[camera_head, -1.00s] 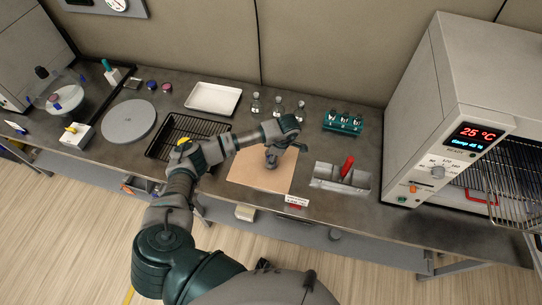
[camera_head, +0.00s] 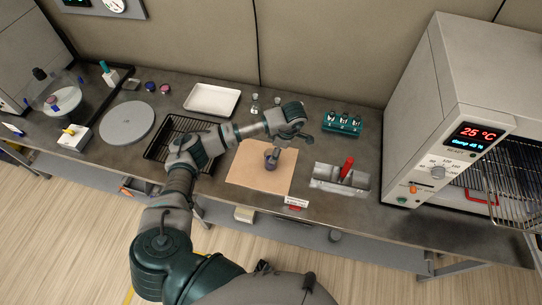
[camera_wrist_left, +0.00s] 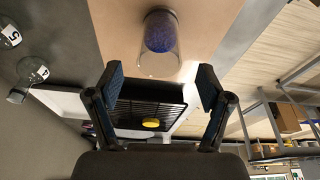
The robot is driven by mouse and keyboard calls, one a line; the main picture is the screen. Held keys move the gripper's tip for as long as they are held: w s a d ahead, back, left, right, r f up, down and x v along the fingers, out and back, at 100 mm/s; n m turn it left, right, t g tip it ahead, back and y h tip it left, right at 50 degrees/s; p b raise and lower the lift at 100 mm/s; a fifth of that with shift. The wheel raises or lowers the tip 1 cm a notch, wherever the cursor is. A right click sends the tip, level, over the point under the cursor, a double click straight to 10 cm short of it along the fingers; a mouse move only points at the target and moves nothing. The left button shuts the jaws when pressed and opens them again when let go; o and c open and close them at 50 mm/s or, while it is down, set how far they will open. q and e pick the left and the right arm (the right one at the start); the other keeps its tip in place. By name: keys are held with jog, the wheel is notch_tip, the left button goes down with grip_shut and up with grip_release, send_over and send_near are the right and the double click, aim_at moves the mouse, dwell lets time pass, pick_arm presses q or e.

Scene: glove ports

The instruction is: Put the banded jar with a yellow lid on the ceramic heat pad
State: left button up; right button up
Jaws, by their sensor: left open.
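A yellow disc, likely the jar's yellow lid, shows in the left wrist view on the black wire rack (camera_wrist_left: 151,123); bands cannot be made out. My arm hides that spot in the head view. A glass vessel with blue contents (camera_head: 270,162) stands on a flat tan pad (camera_head: 246,172); it also shows in the wrist view (camera_wrist_left: 160,35). A round light-grey disc (camera_head: 127,122) lies further left; I cannot tell which is the ceramic heat pad. My left gripper (camera_wrist_left: 160,80) is open and empty, its fingertips close to the glass vessel. My right gripper is not in view.
A white tray (camera_head: 212,100) lies behind the rack. A metal caddy with a red-handled item (camera_head: 340,178), a teal vial rack (camera_head: 342,123) and an oven (camera_head: 455,110) stand on the right. Small flasks (camera_head: 255,104) stand at the back.

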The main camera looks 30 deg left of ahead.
pick_arm(q)
jog(key=v, duration=0.5)
jog(key=shift+d+r, duration=0.1)
jog(key=shift+r, duration=0.25)
